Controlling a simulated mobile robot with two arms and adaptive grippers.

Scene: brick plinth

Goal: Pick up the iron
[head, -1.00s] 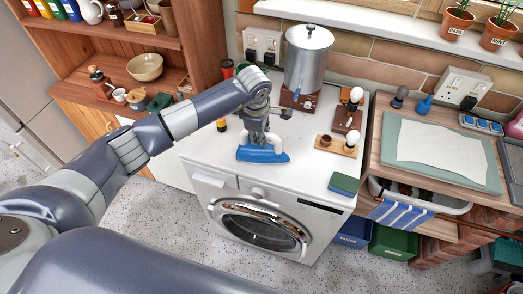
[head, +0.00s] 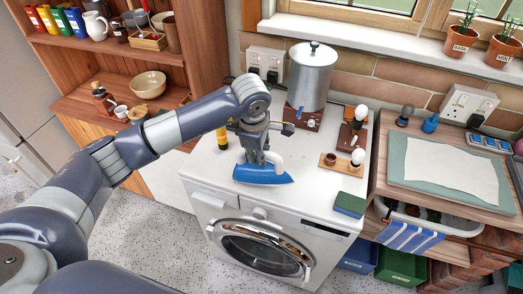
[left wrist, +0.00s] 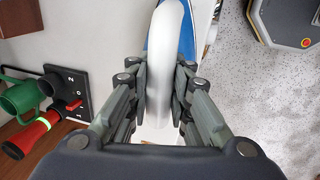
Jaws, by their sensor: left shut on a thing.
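The iron (head: 263,175) has a blue body and a white handle, and it is at the front of the white washing machine top (head: 208,172). I cannot tell whether its base touches the top or is just clear of it. My left gripper (head: 258,155) comes down over the iron from above and is shut on its handle. In the left wrist view the white handle (left wrist: 166,65) runs between the two fingers (left wrist: 160,100), with part of the blue body beyond it. The fingers hide part of the handle. My right gripper is not in view.
A metal urn (head: 311,75) stands behind the iron. A wooden board with a bulb (head: 343,163) and a green-blue sponge-like block (head: 349,205) lie to its right. A wooden worktop (head: 386,180) adjoins on the right.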

